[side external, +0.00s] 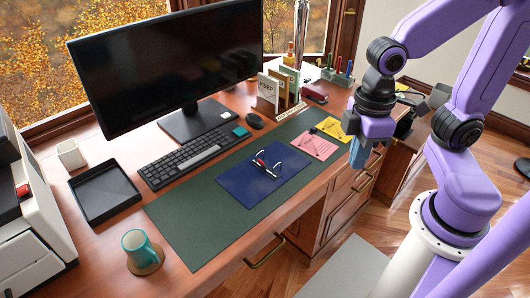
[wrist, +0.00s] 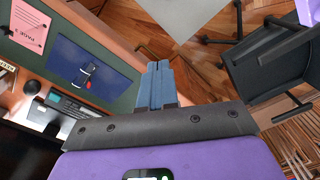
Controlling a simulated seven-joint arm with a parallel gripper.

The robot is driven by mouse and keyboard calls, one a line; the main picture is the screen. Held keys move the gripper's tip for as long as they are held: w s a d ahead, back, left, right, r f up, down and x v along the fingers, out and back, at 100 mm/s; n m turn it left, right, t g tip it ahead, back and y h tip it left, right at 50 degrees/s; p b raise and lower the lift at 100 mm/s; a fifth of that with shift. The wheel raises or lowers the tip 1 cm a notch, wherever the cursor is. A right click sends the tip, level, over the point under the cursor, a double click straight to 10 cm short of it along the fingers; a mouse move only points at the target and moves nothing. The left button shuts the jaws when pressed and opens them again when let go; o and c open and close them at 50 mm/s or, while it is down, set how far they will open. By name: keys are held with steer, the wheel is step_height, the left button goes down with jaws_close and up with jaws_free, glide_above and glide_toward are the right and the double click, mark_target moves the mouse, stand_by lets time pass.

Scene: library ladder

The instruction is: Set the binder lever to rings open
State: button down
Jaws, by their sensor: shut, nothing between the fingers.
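The blue binder (side external: 240,187) lies open and flat on the dark green desk mat. Its metal ring mechanism (side external: 267,167) sits in the middle, with a small red-tipped lever (side external: 260,160). The rings look raised, but I cannot tell whether they are open or closed. The binder also shows in the wrist view (wrist: 65,58), with the red tip (wrist: 88,85) beside the rings. My gripper (side external: 357,158) has blue fingers pointing down, to the right of the binder and above the desk's front edge. In the wrist view its fingers (wrist: 158,68) are together and empty, apart from the binder.
A pink sheet (side external: 313,146) and a yellow sheet (side external: 332,127) lie on the mat (side external: 185,225). A keyboard (side external: 190,155) and monitor stand behind. A teal cup (side external: 138,247) and black tray (side external: 103,192) are at left. A black chair (wrist: 275,65) stands on the floor.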

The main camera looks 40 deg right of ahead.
steer(key=w+a+f+m, duration=0.2)
steer(key=w+m, duration=0.2)
steer(key=w, duration=0.6)
steer(key=w+d+f+m, duration=0.2)
steer(key=w+d+f, duration=0.1)
steer(key=w, duration=0.4)
steer(key=w+d+f+m+y, duration=0.1)
steer(key=w+d+f+m, duration=0.1)
steer(key=w+d, duration=0.3)
steer(key=w+d+f+m+y, duration=0.1)
steer(key=w+d+f+m, duration=0.2)
steer(key=w, duration=0.7)
steer(key=shift+d+f, duration=0.5)
steer(key=shift+d, duration=0.5)
steer(key=x, duration=1)
steer(key=shift+a+f, duration=0.25)
steer(key=shift+a, duration=0.3)
steer(key=shift+a+f, duration=0.2)
steer(key=shift+a, duration=0.35)
steer(key=shift+a+f, duration=0.3)
steer(key=shift+a, duration=0.5)
